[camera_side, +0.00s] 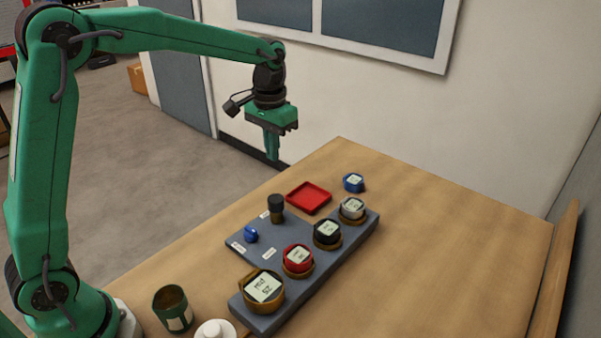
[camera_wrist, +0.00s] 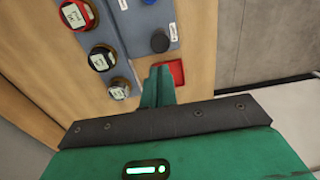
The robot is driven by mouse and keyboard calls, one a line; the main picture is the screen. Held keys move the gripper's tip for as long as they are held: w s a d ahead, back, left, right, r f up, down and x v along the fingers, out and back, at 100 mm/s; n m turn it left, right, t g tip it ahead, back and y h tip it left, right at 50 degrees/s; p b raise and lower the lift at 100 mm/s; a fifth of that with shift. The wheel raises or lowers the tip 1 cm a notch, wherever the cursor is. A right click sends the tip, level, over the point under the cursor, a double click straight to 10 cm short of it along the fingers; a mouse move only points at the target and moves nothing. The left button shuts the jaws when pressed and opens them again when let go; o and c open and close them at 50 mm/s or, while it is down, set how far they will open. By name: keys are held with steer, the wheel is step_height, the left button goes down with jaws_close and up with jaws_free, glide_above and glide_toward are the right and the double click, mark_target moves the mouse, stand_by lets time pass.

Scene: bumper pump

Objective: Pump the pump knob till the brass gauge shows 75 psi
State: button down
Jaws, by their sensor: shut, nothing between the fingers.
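The brass gauge (camera_side: 264,287) is the largest dial, at the near end of a grey panel (camera_side: 305,307) on the table. Its screen reads psi with a small number, turned and too small to read surely. A black upright knob (camera_side: 276,207), likely the pump knob, stands near the panel's far left edge; it also shows in the wrist view (camera_wrist: 160,41). My gripper (camera_side: 273,158) is shut and empty, pointing down in the air above and beyond the knob. In the wrist view its fingers (camera_wrist: 158,72) are together, apart from the knob. The brass gauge is out of the wrist view.
Red (camera_side: 298,259), black (camera_side: 327,233) and white (camera_side: 352,209) gauges line the panel, with a blue knob (camera_side: 251,234) left. A red tray (camera_side: 309,197) and blue gauge (camera_side: 353,182) lie beyond. A green cup (camera_side: 172,308) stands near my base. The table's right side is clear.

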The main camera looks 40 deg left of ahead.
mark_target(275, 198)
step_height(275, 198, down, 11)
steer(key=shift+f, duration=0.1)
stand_by(0.4)
steer(key=shift+f, duration=1.15)
step_height(275, 198, up, 14)
steer(key=shift+r, duration=0.25)
stand_by(0.3)
stand_by(0.6)
